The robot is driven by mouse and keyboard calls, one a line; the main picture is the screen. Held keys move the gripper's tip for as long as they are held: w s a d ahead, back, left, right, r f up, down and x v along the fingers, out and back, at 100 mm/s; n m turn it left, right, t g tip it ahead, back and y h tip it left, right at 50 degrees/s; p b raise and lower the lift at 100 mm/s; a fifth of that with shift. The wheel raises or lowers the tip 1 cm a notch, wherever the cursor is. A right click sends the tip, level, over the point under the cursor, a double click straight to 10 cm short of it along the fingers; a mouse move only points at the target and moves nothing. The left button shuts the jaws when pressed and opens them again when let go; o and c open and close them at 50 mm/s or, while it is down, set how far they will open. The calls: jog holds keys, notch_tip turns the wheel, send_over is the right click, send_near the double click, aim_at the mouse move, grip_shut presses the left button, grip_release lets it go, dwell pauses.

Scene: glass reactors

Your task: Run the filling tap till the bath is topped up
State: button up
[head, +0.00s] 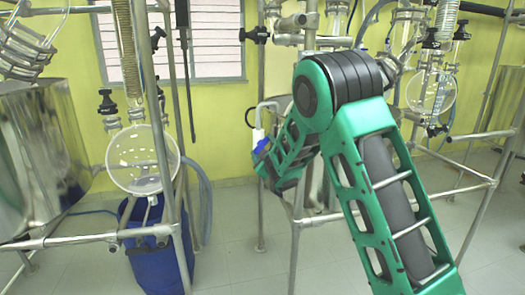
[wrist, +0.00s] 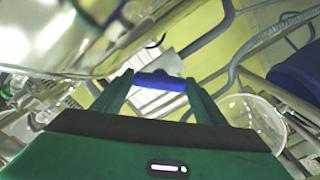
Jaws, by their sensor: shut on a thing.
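My gripper (head: 264,155) is at the end of my green arm in the middle of the head view, beside a frame post. In the wrist view its two green fingers (wrist: 158,92) are closed on a blue handle (wrist: 160,80), which lies crosswise between the tips. The handle shows as a small blue patch in the head view (head: 262,144). A pale bent pipe (head: 262,106), seemingly the filling tap, comes down just above it. A shiny steel bath (head: 40,150) stands at the left. I cannot make out running water or the water level.
A round glass flask (head: 143,160) hangs in a metal frame above a blue drum (head: 155,245). Steel rails (head: 90,238) cross at left. More glassware (head: 430,92) hangs at right. In the wrist view, a large shiny curved surface (wrist: 60,35) fills the upper left.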

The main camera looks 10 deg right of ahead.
jog(key=m, duration=0.4)
jog(key=shift+f, duration=0.2)
jog(key=shift+m, duration=2.5)
jog(key=o, duration=1.1)
jog(key=shift+c, duration=0.2)
jog(key=shift+s+r, duration=0.1)
jog(key=shift+s, duration=0.05)
jog(key=s, duration=1)
jog(key=shift+s, duration=0.2)
